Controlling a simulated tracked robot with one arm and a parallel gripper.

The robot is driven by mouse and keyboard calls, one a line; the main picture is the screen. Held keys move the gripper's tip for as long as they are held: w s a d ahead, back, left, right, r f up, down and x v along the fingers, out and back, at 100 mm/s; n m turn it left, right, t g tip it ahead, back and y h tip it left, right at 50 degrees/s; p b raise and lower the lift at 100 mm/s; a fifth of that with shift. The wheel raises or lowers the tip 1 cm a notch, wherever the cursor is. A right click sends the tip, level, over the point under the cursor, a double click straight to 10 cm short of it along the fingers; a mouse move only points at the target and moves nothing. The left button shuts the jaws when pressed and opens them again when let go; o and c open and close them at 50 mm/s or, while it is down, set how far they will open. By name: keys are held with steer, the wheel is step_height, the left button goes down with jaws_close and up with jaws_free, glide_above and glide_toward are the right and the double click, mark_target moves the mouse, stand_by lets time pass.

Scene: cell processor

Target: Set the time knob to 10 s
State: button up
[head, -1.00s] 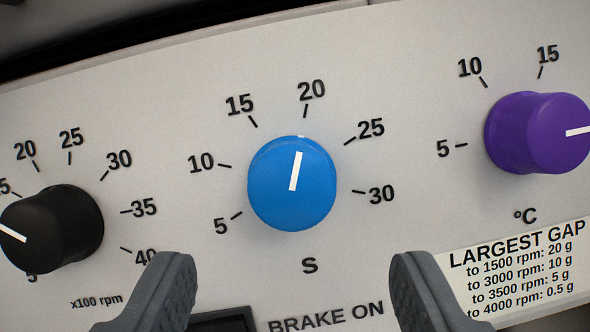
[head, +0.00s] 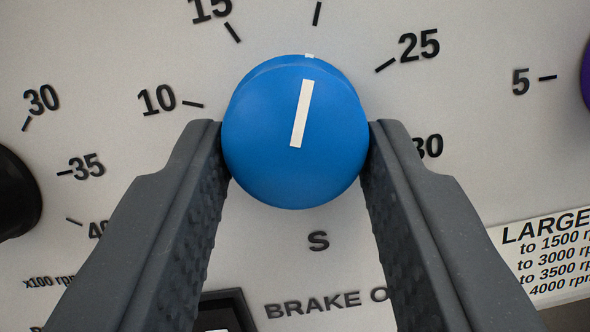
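The time knob (head: 265,125) is a blue round knob in the middle of the head view, above the letter S (head: 318,240). Its white pointer line (head: 301,113) points up and slightly right, toward the tick between 15 and 25; that tick's number is out of frame. The 10 mark (head: 157,100) is at the knob's left. My gripper (head: 296,155) has one dark grey finger on each side of the knob. Both fingertips appear to touch its sides, so it looks shut on the knob. The right finger partly hides the 30 label (head: 430,146); the 5 label is hidden.
A black knob (head: 12,195) is at the left edge, with the x100 rpm scale. A purple knob (head: 586,70) barely shows at the right edge. A printed label (head: 545,250) is at lower right. BRAKE ON lettering (head: 325,303) and a dark-framed window (head: 225,308) are below.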

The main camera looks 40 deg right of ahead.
steer(key=shift+n+p, duration=0.3)
steer(key=shift+n, duration=0.1)
steer(key=n+p, duration=0.1)
steer(key=n, duration=0.1)
steer(key=n+t+y+p, duration=0.1)
steer(key=n, duration=0.1)
steer(key=shift+s+d+r+n+t, duration=0.2)
steer(key=shift+n+t, duration=0.1)
steer(key=shift+n, duration=0.1)
steer(key=n+y, duration=0.1)
steer(key=n, duration=0.1)
steer(key=n+y+p, duration=0.1)
steer(key=n, duration=0.2)
steer(key=shift+s+d+n+t, duration=0.2)
steer(key=shift+n+t, duration=0.1)
steer(key=shift+t, duration=0.1)
steer(key=n+y, duration=0.1)
steer(key=n, duration=0.3)
steer(key=n+y, duration=0.1)
steer(key=n, duration=0.2)
steer(key=shift+d+r+y, duration=0.1)
steer(key=shift+r+y, duration=0.15)
steer(key=shift+y, duration=0.05)
steer(key=shift+n+y+p, duration=0.5)
steer(key=shift+n+p, duration=0.05)
steer(key=shift+n, duration=0.95)
steer(key=shift+g, duration=0.3)
